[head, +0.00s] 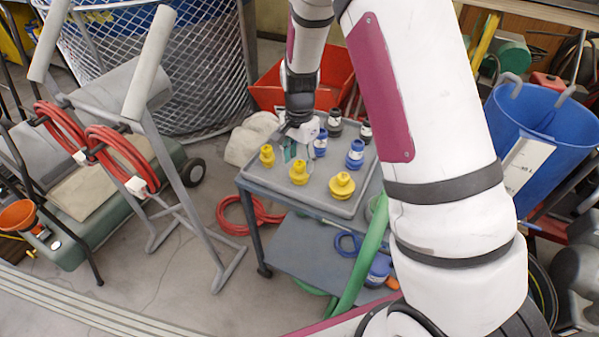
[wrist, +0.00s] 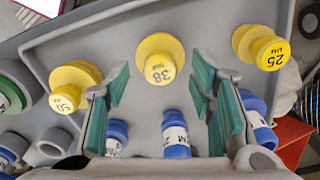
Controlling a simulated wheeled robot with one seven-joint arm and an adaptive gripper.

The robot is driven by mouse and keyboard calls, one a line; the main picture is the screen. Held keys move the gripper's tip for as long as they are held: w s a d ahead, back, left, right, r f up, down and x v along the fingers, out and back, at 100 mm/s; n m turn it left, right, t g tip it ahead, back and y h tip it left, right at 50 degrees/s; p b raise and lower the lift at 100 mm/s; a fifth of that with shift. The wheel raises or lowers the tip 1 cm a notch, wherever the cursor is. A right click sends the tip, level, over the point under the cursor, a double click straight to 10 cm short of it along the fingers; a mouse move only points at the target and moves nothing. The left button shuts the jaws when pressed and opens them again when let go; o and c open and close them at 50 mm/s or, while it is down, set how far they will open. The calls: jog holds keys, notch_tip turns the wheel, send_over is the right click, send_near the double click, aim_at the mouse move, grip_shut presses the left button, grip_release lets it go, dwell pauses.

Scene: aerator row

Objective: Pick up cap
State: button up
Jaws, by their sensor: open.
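Three yellow stepped caps stand on a grey tray (head: 318,195) on a cart: left (head: 267,155), middle (head: 298,172) and a larger right one (head: 342,186). The wrist view shows yellow caps marked 50 (wrist: 68,92), 38 (wrist: 160,62) and 25 (wrist: 262,46). My gripper (head: 291,152) is open and empty above the tray. In the wrist view its green-padded fingers (wrist: 160,78) flank the view of the 38 cap, without visible contact.
A red bin (head: 335,80) is behind the cart, a blue bucket (head: 540,115) at right. A grey frame with red hose (head: 120,155) stands left. Red hose (head: 240,215) lies on the floor.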

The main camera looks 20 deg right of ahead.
jog(key=shift+f, duration=1.15)
grip_shut()
jog(key=shift+r, duration=0.1)
